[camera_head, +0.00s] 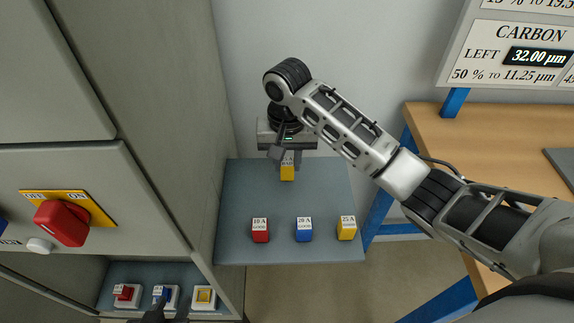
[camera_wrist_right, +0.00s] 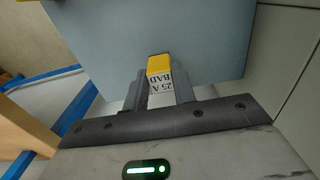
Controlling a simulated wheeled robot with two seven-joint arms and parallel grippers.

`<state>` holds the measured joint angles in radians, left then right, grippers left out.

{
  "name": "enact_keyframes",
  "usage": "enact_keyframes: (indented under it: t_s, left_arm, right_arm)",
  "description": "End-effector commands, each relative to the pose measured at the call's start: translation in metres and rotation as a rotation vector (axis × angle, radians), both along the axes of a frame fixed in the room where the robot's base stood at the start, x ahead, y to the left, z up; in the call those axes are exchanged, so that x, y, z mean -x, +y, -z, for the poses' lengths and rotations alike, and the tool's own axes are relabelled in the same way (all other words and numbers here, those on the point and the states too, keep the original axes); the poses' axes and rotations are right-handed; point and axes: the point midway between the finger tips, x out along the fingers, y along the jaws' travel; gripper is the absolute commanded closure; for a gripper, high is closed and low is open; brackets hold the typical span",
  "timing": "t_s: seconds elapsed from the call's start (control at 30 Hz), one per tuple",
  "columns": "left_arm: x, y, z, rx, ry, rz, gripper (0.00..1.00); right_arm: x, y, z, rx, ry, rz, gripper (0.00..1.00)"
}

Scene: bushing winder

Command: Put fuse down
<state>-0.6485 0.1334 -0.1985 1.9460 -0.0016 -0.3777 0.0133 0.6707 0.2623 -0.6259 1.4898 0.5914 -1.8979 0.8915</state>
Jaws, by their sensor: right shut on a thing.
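The yellow fuse (camera_head: 287,173), labelled 25 A BAD in the right wrist view (camera_wrist_right: 159,72), is between the fingers of my right gripper (camera_head: 286,158). That gripper is shut on it at the back part of the grey-blue shelf (camera_head: 240,195). I cannot tell whether the fuse touches the shelf. A red 10 A fuse (camera_head: 260,231), a blue 20 A fuse (camera_head: 304,230) and a yellow 25 A fuse (camera_head: 347,228), with GOOD labels on at least the red and blue ones, stand in a front row. My left gripper (camera_head: 160,312) shows only as a dark part at the bottom edge; its fingers are unclear.
The cabinet at left has a red OFF/ON switch (camera_head: 62,222). Below it, a recess holds a red-fuse socket (camera_head: 126,295), a blue-fuse socket (camera_head: 165,296) and a yellow-centred socket (camera_head: 204,297). A wooden table (camera_head: 440,125) stands right. The shelf's middle is clear.

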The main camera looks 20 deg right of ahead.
Motion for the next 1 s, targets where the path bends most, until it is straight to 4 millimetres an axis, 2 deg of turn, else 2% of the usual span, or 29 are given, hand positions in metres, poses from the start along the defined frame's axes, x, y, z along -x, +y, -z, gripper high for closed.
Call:
enact_keyframes:
  t_s: [0.17, 0.7, 0.73, 0.8, 1.0]
  left_arm:
    - [0.0, 0.0, -0.004, 0.0, -0.002, 0.001, 0.64]
    - [0.001, 0.0, -0.001, -0.002, 0.002, 0.0, 0.64]
    - [0.001, 0.0, -0.001, -0.002, 0.002, 0.0, 0.64]
    - [0.001, 0.0, -0.001, -0.002, 0.002, 0.0, 0.64]
    - [0.001, 0.001, 0.0, -0.002, 0.003, 0.0, 0.64]
  right_arm:
    - [0.001, 0.0, 0.02, 0.0, 0.003, -0.001, 1.0]
    - [0.001, 0.001, 0.029, -0.001, 0.001, -0.001, 1.0]
    - [0.001, 0.001, 0.029, 0.0, 0.001, -0.001, 0.68]
    - [0.001, 0.001, 0.029, 0.0, 0.001, -0.001, 0.52]
    - [0.001, 0.001, 0.029, 0.0, 0.001, -0.001, 0.52]
